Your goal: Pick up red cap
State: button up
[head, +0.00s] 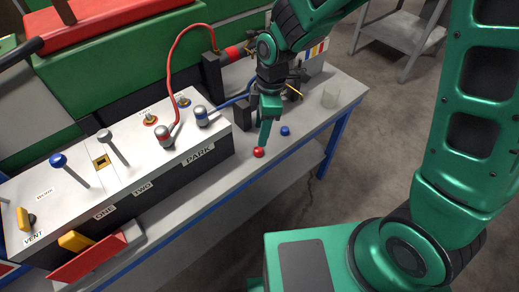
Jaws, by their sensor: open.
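The red cap (259,152) is a small round red piece on the grey bench top, in front of the right end of the control box. My gripper (265,135) points down from the green arm, with its fingertips just above or beside the cap. A finger reaches close to the cap; whether it touches cannot be told. The jaws are open, though one finger largely hides the other from this angle. The cap shows whole and appears to rest on the bench.
A blue cap (285,130) lies just right of my gripper. The white control box (105,165) with levers is close on the left. Red (177,75) and blue (236,101) hoses run behind. The bench's front edge (300,148) is near.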

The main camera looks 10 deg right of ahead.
aim_at(258, 149)
jog(key=shift+s+a+f, duration=0.1)
jog(key=shift+a+f, duration=0.1)
jog(key=shift+f, duration=1.85)
jog(key=shift+a+f, duration=0.2)
jog(key=shift+f, duration=1.8)
jog(key=c, duration=1.1)
